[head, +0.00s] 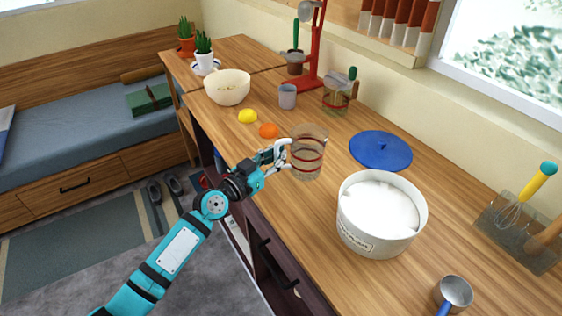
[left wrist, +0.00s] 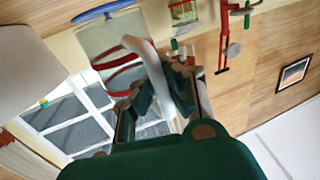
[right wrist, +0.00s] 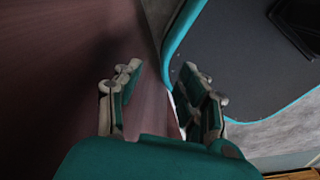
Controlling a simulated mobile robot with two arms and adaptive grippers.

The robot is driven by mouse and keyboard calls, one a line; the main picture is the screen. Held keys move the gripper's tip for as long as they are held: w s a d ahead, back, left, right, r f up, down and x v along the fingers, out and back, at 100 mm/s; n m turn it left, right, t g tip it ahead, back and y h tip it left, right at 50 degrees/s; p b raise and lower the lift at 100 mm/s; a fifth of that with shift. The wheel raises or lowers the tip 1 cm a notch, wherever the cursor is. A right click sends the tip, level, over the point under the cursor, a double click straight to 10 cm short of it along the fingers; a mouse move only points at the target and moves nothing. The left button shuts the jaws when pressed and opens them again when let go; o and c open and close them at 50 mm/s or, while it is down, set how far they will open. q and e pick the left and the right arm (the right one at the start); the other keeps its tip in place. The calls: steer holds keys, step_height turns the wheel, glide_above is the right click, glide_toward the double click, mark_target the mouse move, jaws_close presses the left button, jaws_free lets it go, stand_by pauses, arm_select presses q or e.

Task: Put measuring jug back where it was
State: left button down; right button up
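The measuring jug (head: 308,152) is clear with red bands and stands upright at the wooden counter, near its front edge. I cannot tell whether its base touches the wood. My left gripper (head: 284,154) reaches it from the left and is shut on its handle. In the left wrist view the jug (left wrist: 108,52) shows with its pale handle between the fingers of the left gripper (left wrist: 156,84). My right gripper (right wrist: 160,72) is open and empty, away from the counter, beside a dark reddish-brown surface.
A white tub (head: 366,232) of white powder stands right of the jug, with a blue disc (head: 381,151) behind. An orange (head: 268,131), a lemon (head: 247,116), a grey cup (head: 287,96) and a bowl (head: 228,90) stand farther left. A metal scoop (head: 455,292) lies front right.

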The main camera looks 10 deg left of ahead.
arm_select(q)
steer(key=shift+w+d+f+b, duration=0.2)
steer(key=shift+f+b, duration=0.25)
steer(key=shift+f, duration=0.45)
steer(key=shift+w+d+f+b, duration=0.1)
steer(key=shift+w+f+b, duration=0.25)
steer(key=shift+f, duration=0.55)
steer(key=shift+s, duration=0.15)
steer(key=shift+f, duration=0.15)
steer(key=c, duration=1.5)
jaws_free()
